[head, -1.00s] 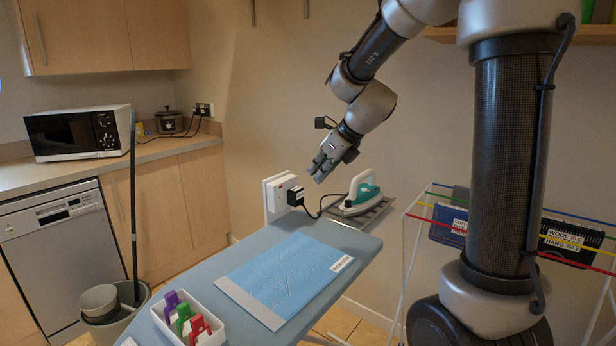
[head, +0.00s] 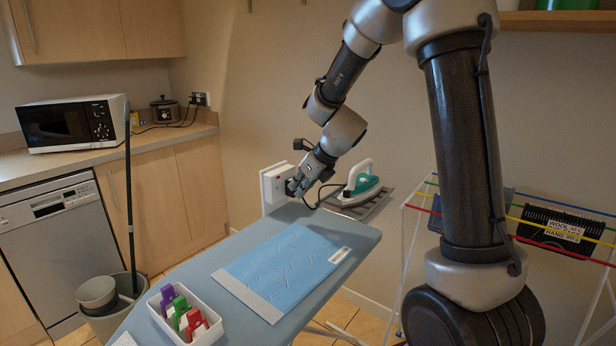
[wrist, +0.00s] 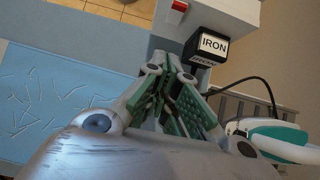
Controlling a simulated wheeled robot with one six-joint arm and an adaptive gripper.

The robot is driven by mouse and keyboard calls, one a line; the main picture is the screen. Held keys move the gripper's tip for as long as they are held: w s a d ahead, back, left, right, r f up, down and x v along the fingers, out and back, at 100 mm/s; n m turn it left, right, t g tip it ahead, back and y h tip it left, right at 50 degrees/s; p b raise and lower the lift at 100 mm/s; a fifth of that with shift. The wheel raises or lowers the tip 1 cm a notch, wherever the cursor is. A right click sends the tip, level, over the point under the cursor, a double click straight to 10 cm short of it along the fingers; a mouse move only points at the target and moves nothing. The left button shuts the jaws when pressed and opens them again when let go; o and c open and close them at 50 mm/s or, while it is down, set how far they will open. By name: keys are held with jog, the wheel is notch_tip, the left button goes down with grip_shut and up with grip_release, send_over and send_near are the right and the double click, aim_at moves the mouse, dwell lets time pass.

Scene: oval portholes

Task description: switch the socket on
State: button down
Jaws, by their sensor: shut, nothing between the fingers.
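A black plug labelled IRON (wrist: 208,46) sits in the socket, to the right of and below the switch in that view. My gripper (head: 291,188) is shut and empty, its fingers close in front of the socket. In the wrist view its fingertips (wrist: 172,64) are just below and left of the plug. I cannot tell whether they touch anything.
A teal-and-white iron (head: 361,186) rests on a metal rack (head: 375,205) right of my gripper, its black cord near my fingers. The ironing board (head: 205,262) holds a blue cloth (head: 280,265) and a white box of coloured clips (head: 152,302). A drying rack (head: 415,210) stands at right.

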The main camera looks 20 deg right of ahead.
aim_at(278, 181)
jog(key=shift+w+a+f, duration=0.1)
jog(key=shift+w+a, duration=0.4)
jog(key=shift+w, duration=0.25)
jog(key=shift+w+a+f, duration=0.1)
jog(key=shift+w+a, duration=0.4)
jog(key=shift+w, duration=0.25)
jog(key=shift+w+a+f, duration=0.1)
jog(key=shift+w+a, duration=0.05)
jog(key=shift+w, duration=0.1)
jog(key=shift+r, duration=0.85)
